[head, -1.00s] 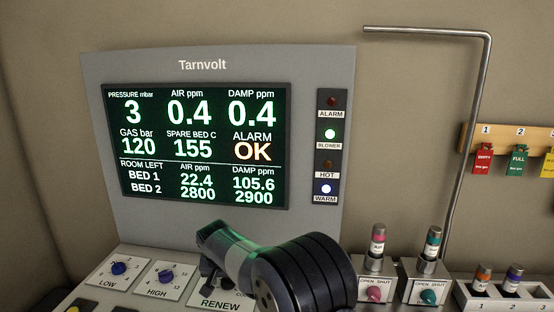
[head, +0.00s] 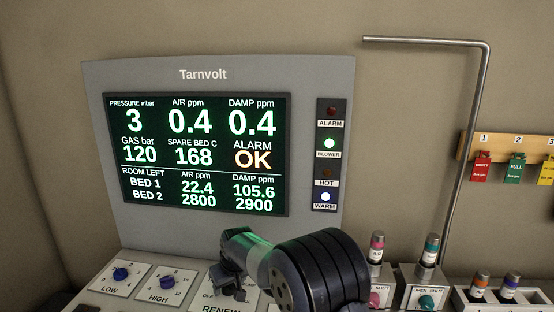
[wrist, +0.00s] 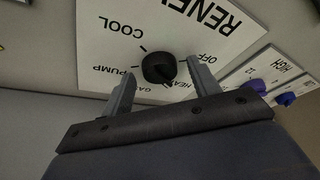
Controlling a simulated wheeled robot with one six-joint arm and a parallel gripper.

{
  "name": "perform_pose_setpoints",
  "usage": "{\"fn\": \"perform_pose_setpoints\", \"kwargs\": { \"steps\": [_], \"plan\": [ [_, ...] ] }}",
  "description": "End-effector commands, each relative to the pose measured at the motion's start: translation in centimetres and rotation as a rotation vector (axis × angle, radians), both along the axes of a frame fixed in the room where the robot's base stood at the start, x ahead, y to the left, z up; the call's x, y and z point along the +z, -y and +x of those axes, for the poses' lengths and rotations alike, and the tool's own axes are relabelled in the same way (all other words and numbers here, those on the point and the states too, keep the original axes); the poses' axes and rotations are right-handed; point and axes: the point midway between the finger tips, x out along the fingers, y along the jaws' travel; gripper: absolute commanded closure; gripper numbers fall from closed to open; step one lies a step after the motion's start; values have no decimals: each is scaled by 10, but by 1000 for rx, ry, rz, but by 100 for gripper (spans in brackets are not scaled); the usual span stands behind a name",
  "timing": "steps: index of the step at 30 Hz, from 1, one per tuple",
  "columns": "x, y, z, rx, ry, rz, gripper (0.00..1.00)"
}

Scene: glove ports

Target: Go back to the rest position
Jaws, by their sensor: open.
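My gripper (wrist: 160,72) is open, with its two fingers apart. In the wrist view the black RENEW selector knob (wrist: 159,68) shows between the fingertips, with a gap on both sides. I cannot tell how far the tips stand from it in depth. The knob sits on a white plate (wrist: 105,45) marked COOL, PUMP, HEAT and OFF. In the head view my gripper (head: 232,280) is over the RENEW plate (head: 220,307) and partly hides it and its knob.
The Tarnvolt display (head: 195,155) stands behind my arm and reads ALARM OK. The LOW knob (head: 121,274) and HIGH knob (head: 167,282) are at left. At right are open/shut valves (head: 427,300), a bent metal pipe (head: 466,150) and hanging tags (head: 513,168).

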Motion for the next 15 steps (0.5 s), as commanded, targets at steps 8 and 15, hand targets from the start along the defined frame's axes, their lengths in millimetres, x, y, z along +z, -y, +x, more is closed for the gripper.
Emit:
{"fn": "perform_pose_setpoints", "kwargs": {
  "steps": [8, 15],
  "plan": [
    [34, 8, -10, 45, 4, 3, 42],
    [74, 18, -24, 44, 4, 2, 42]
  ]
}}
